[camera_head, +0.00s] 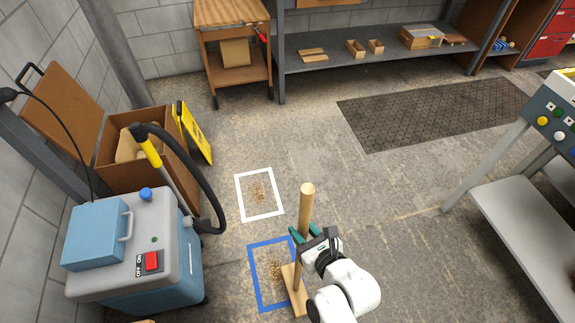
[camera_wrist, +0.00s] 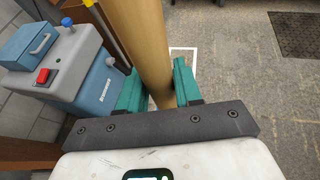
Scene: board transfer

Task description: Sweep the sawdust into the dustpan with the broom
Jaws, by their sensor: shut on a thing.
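My gripper (camera_head: 302,236) is shut on the wooden handle of the broom (camera_head: 306,205), which stands nearly upright. In the wrist view the handle of the broom (camera_wrist: 143,40) runs between the green fingers of my gripper (camera_wrist: 158,90). The broom's head is on the floor at the right side of a blue square outline (camera_head: 255,278). One patch of sawdust (camera_head: 276,270) lies inside the blue outline, just left of the broom head. Another patch of sawdust (camera_head: 258,191) lies inside a white square outline (camera_head: 240,194) farther off. I cannot make out a dustpan in either view.
A blue-grey machine with a red switch (camera_head: 152,261) and a black hose stands at the left. Behind it are an open brown box (camera_head: 185,173) and a yellow sign (camera_head: 192,132). A grey bench (camera_head: 530,215) is at the right.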

